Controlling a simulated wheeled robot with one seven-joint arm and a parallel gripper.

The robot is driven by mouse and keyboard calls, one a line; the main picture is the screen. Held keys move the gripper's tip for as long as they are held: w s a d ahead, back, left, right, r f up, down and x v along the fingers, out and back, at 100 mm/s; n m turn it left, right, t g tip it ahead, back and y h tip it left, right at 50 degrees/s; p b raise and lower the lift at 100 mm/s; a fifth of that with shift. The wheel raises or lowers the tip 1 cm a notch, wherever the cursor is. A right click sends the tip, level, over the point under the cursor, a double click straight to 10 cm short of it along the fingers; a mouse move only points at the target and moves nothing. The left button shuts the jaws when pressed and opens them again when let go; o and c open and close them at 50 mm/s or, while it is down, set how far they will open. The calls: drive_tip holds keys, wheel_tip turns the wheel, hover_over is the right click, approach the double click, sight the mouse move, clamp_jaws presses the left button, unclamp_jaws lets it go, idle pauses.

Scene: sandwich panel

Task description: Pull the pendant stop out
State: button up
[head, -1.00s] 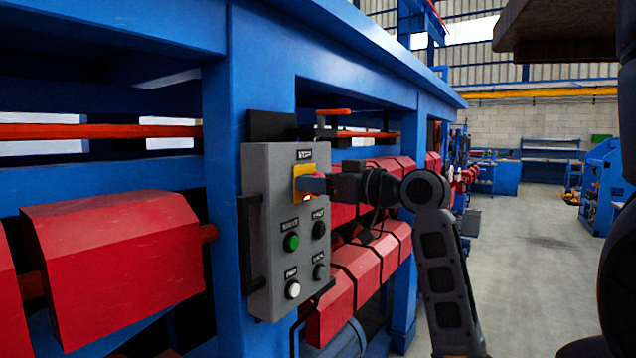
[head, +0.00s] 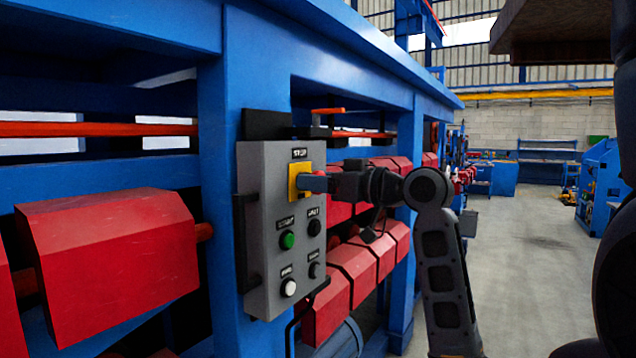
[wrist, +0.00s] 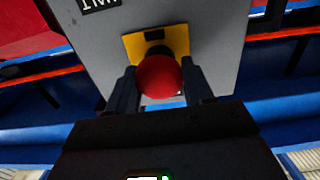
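The pendant is a grey control box (head: 263,215) on the blue frame, with a yellow plate (head: 292,190) near its top under a STOP label. In the wrist view the round red stop button (wrist: 159,77) stands off the yellow plate (wrist: 133,44), with a dark collar behind it. My gripper (head: 312,182) reaches in from the right. In the wrist view its two fingers (wrist: 160,88) lie along both sides of the red button and appear to touch it. In the head view the fingers hide most of the button.
Below the stop are a green button (head: 287,240), a white button (head: 289,288) and black buttons (head: 314,227). A black handle bar runs down the box's left side. Red blocks (head: 120,250) hang on the blue frame (head: 222,120). The floor at right is open.

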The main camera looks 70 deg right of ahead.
drive_tip(key=o, duration=0.4)
drive_tip(key=shift+c, duration=0.2)
drive_tip(key=b+v, duration=0.1)
drive_tip(key=v, duration=0.7)
drive_tip(key=shift+b, duration=0.35)
drive_tip(key=shift+w, duration=0.15)
